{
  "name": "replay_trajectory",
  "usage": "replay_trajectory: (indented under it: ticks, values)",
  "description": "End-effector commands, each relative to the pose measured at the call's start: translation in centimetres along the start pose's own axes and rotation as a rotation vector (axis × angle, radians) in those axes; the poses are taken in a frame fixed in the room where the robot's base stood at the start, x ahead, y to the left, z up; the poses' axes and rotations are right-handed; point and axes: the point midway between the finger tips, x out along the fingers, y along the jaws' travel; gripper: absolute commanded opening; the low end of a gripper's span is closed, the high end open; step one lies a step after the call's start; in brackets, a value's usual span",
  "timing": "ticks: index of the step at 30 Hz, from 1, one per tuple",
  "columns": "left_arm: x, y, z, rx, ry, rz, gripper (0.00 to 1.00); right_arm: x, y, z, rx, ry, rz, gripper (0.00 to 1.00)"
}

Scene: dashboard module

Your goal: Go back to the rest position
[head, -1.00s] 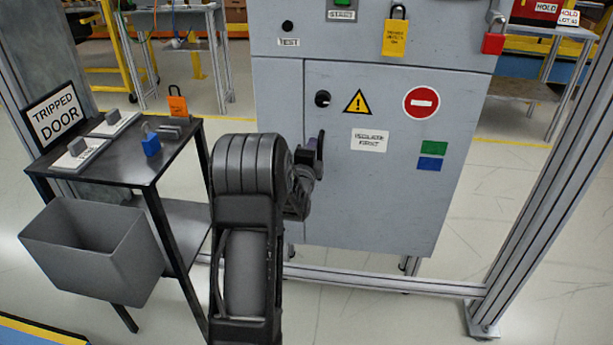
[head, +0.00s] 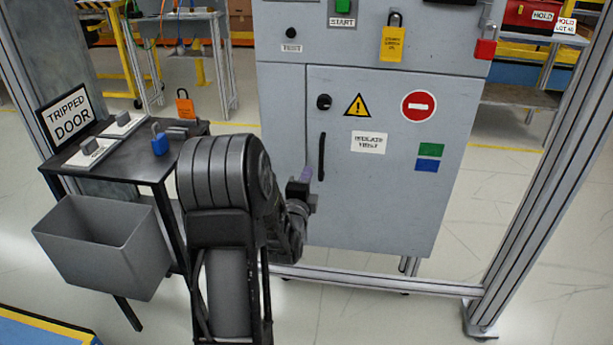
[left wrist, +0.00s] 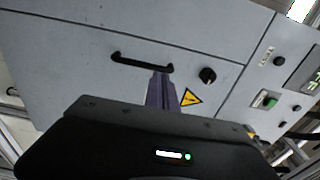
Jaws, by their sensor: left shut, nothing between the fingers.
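My left gripper (head: 306,176) is in front of the grey cabinet door (head: 380,215), just left of and below the black door handle (head: 321,156). Its fingers also show in the left wrist view (left wrist: 161,90), together and with nothing between them. There the fingertips appear just below the right end of the handle (left wrist: 142,62); contact cannot be told. The cabinet door looks closed. My left arm fills the lower middle of the head view. My right gripper is in neither view.
On the left stands a black table (head: 120,165) with padlocks and a "TRIPPED DOOR" sign (head: 67,116). A grey bin (head: 95,250) hangs at its front. An aluminium post (head: 545,170) rises at the right.

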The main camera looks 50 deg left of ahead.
Motion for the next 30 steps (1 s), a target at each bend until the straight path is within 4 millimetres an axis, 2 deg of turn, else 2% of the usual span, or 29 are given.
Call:
replay_trajectory:
  ticks: [18,23,26,28,29,30]
  values:
    - [-0.1,0.1,0.0,-0.002,0.000,0.001,0.00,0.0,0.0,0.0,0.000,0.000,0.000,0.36]
    - [-0.1,0.4,0.0,-0.080,-0.001,0.015,0.00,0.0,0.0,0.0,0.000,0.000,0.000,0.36]
    - [-0.3,1.8,0.0,-0.228,-0.010,0.072,0.00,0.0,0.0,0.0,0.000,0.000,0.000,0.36]
    - [-0.8,3.8,-0.5,-0.390,-0.024,0.147,0.00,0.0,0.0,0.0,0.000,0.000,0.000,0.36]
    - [-1.1,5.2,-1.3,-0.471,-0.030,0.195,0.00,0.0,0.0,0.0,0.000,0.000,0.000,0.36]
    - [-1.9,7.5,-2.7,-0.585,-0.040,0.273,0.00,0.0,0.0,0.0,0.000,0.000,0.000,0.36]
